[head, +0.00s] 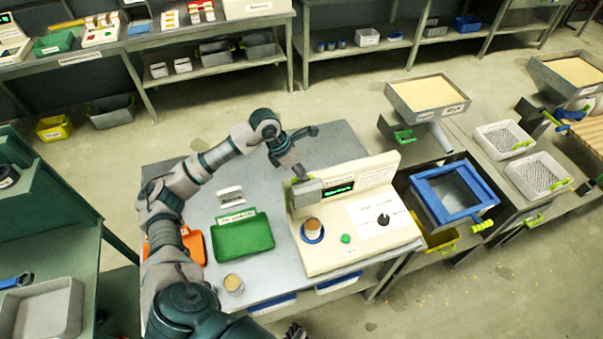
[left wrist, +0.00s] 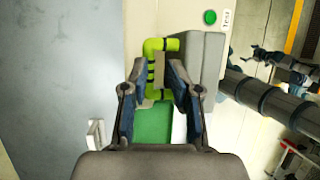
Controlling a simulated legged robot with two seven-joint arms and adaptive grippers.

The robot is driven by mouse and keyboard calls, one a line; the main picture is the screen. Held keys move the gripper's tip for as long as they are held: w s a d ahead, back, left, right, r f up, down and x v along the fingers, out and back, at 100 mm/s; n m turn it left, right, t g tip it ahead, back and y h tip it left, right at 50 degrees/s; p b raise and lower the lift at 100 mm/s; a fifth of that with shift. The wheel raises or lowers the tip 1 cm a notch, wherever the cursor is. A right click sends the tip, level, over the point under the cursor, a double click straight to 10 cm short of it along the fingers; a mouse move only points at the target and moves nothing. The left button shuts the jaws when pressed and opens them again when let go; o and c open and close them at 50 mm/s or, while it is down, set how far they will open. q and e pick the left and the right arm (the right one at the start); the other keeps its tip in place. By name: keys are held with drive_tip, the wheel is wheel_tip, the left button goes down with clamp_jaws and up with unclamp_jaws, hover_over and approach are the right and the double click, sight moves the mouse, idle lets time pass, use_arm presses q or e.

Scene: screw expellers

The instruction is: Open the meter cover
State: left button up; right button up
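The meter (head: 375,250) is a cream console on the grey table, with a green-lit display (head: 339,189), a knob and a cup on it. Its grey cover (head: 308,194) sits at the left of the display; it also shows in the left wrist view (left wrist: 207,70). The cover has a yellow-green handle (left wrist: 152,45). My left gripper (head: 297,174) is just above the cover in the head view. In the left wrist view its fingers (left wrist: 156,68) are apart, with the handle between them; contact is unclear. A dark part at the head view's bottom edge may be my right gripper (head: 295,331).
A green tray (head: 245,236), an orange tray (head: 191,246) and a small cup of grain (head: 233,284) are on the table left of the meter. A blue-framed box (head: 453,195) stands to the right. The table behind the meter is clear.

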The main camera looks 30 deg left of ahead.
use_arm(q)
drive_tip(key=shift+s+f+g, duration=0.25)
drive_tip(key=shift+f+g, duration=0.05)
drive_tip(key=shift+f, duration=0.4)
drive_tip(key=v, duration=1.3)
drive_tip(key=shift+w+d, duration=0.1)
drive_tip(key=shift+w, duration=0.05)
